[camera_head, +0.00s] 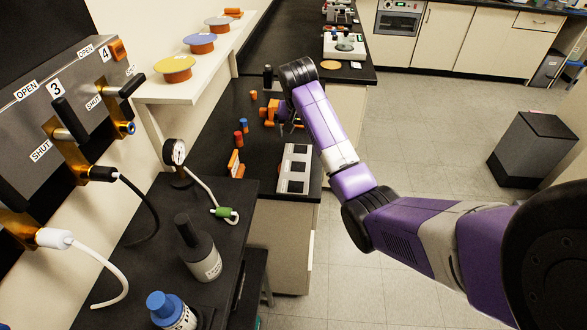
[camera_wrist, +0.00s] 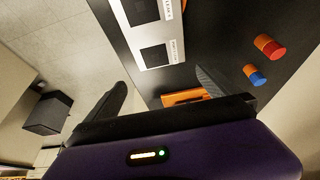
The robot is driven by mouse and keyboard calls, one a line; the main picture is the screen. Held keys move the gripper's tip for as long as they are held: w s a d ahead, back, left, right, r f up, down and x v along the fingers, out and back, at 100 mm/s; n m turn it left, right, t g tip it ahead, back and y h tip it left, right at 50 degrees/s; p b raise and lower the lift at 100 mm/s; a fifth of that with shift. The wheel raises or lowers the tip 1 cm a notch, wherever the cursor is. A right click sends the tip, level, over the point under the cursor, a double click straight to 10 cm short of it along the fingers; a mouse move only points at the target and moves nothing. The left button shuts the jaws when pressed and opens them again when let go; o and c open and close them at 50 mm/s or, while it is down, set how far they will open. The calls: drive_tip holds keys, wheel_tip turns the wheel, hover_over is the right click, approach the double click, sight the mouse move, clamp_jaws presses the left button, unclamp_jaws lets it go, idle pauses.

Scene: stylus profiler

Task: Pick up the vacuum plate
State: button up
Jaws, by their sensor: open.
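I cannot tell for certain which thing is the vacuum plate. A long white plate with dark square pads (camera_head: 293,169) lies on the black bench; it shows at the top of the wrist view (camera_wrist: 167,53). Round discs with orange sides stand on a white shelf: a yellow one (camera_head: 175,68), a blue one (camera_head: 199,42) and a grey one (camera_head: 218,23).
An orange block (camera_wrist: 185,97) lies beside the plate. A red cylinder (camera_head: 238,138) and a blue one (camera_head: 244,125) stand on the bench. A gauge with a hose (camera_head: 175,152) and bottles (camera_head: 201,256) stand nearer. Open floor (camera_head: 420,130) lies right of the bench.

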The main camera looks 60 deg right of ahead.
sight(298, 145)
drive_tip(key=shift+p+x, duration=0.7)
drive_tip(key=shift+x, duration=2.45)
drive_tip(key=shift+w+a, duration=0.15)
drive_tip(key=shift+w, duration=0.05)
drive_tip(key=c, duration=1.9)
drive_tip(key=shift+r, duration=0.1)
wheel_tip(298, 145, up, 20)
drive_tip(key=shift+f+b, duration=0.1)
drive_tip(key=shift+b, duration=0.35)
